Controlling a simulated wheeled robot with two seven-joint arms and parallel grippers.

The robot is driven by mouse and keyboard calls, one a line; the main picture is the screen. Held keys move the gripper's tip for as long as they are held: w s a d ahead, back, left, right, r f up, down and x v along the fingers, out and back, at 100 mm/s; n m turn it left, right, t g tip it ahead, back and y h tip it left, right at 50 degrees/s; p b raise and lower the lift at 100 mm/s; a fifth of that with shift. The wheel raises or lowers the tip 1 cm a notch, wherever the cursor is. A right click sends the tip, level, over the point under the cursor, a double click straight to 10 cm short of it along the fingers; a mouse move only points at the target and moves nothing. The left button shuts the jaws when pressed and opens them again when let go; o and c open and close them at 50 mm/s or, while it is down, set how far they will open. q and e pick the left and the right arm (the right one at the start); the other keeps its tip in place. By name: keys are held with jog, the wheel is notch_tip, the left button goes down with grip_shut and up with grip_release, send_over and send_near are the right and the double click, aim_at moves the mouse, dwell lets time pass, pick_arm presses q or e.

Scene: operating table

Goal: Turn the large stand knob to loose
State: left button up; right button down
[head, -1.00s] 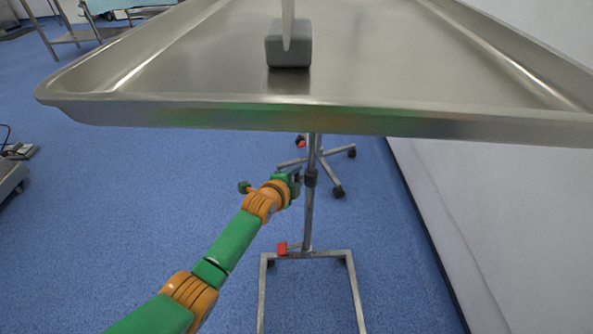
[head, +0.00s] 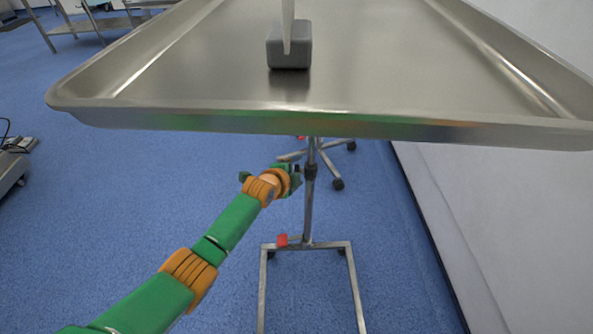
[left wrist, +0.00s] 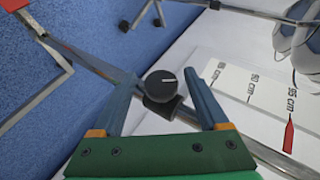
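The large stand knob (left wrist: 162,84) is round and dark with a white line on its face, seen in the left wrist view. It sits on a dark collar (left wrist: 160,106) around the stand's metal pole (left wrist: 108,70). My left gripper (left wrist: 163,76) is open, with one finger on each side of the knob and visible gaps to it. In the head view, my left gripper (head: 295,172) is beside the dark collar (head: 311,171) on the pole below the tray; the knob cannot be made out there. My right gripper is not in view.
A steel tray (head: 400,125) overhangs the pole, with a grey block (head: 289,46) on it. A white card with centimetre marks and a red pointer (left wrist: 289,136) shows at right in the left wrist view. A white wall (head: 480,220) stands at right; blue floor is open at left.

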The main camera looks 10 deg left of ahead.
pick_arm(q)
jog(key=shift+r, duration=0.1)
jog(key=p+v, duration=0.5)
jog(key=v, duration=0.2)
jog(key=shift+p, duration=0.35)
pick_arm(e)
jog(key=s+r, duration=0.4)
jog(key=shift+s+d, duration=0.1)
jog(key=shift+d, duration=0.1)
